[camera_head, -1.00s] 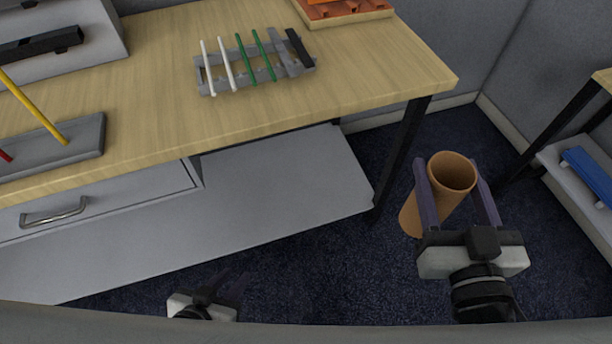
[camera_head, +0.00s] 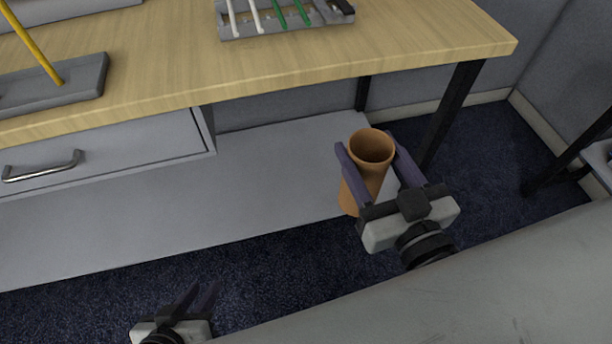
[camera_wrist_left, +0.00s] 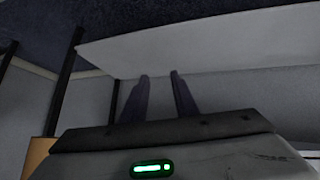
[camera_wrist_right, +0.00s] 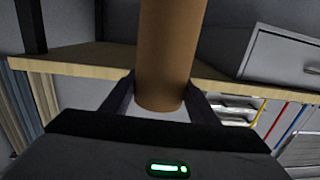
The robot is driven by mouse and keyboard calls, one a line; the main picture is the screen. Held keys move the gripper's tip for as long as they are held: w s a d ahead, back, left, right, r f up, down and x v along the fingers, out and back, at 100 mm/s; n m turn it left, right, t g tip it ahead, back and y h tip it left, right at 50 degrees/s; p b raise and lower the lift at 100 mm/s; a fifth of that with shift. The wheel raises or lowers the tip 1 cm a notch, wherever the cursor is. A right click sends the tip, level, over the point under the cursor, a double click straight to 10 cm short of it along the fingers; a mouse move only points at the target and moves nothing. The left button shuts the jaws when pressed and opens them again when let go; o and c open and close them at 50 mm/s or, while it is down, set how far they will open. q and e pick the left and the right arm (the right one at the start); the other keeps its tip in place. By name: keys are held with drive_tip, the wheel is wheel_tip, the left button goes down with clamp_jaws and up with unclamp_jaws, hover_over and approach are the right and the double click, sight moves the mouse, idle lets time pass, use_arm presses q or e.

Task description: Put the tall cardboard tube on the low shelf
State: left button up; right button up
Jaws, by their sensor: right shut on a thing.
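The tall orange-brown cardboard tube (camera_head: 366,178) is held between the fingers of my right gripper (camera_head: 367,146). The tube is hollow, open at the top and leans a little in the head view. Its lower end overlaps the right end of the grey low shelf (camera_head: 265,175) under the table; I cannot tell whether it touches. In the right wrist view the tube (camera_wrist_right: 168,50) stands between the two fingers. My left gripper (camera_head: 198,292) is empty at the lower left, its fingers apart, in front of the shelf. Its fingers also show in the left wrist view (camera_wrist_left: 160,77).
The wooden table top (camera_head: 330,60) lies above the shelf, with a black leg (camera_head: 452,110) right of the tube. A drawer (camera_head: 110,150) with a metal handle hangs at the left. A rack (camera_head: 275,22) of rods stands on the table. The visible shelf surface is bare.

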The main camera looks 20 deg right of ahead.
use_arm(q)
drive_tip(key=d+f+m+h+b, duration=0.1)
drive_tip(key=d+f+b, duration=0.3)
drive_tip(key=f+b, duration=0.5)
drive_tip(key=b, duration=0.6)
drive_tip(key=shift+w+d+f+g+h+b, duration=0.15)
drive_tip(key=shift+w+d+g+h+b, duration=0.1)
drive_tip(key=shift+g+h+b, duration=0.15)
